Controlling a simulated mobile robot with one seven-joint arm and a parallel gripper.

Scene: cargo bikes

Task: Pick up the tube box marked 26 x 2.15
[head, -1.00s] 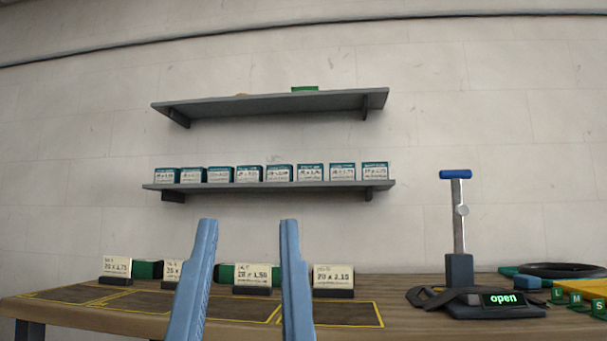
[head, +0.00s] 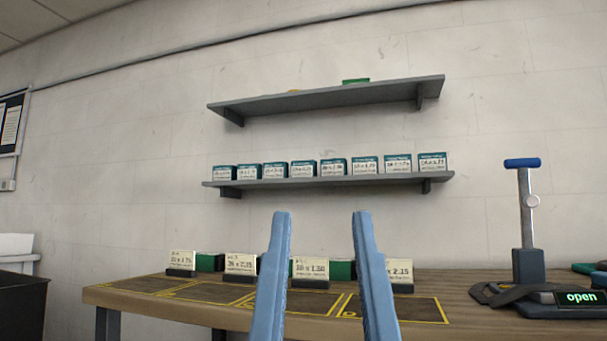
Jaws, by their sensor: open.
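Several small tube boxes with teal tops and white labels stand in a row on the lower shelf (head: 330,182). One of them is the rightmost box (head: 432,163). Their printed sizes are too small to read surely, so I cannot tell which is marked 26 x 2.15. My gripper (head: 320,215) is open and empty, its two blue fingers pointing up in front of the bench, below and apart from the shelf row.
The wooden bench (head: 455,285) has yellow-outlined areas and several size cards, such as a card (head: 310,270) partly beside my fingers. Green boxes (head: 210,262) sit behind the cards. A blue-handled pump (head: 525,220) stands at right. An upper shelf (head: 330,97) overhangs the row. A dark bin (head: 22,305) is at lower left.

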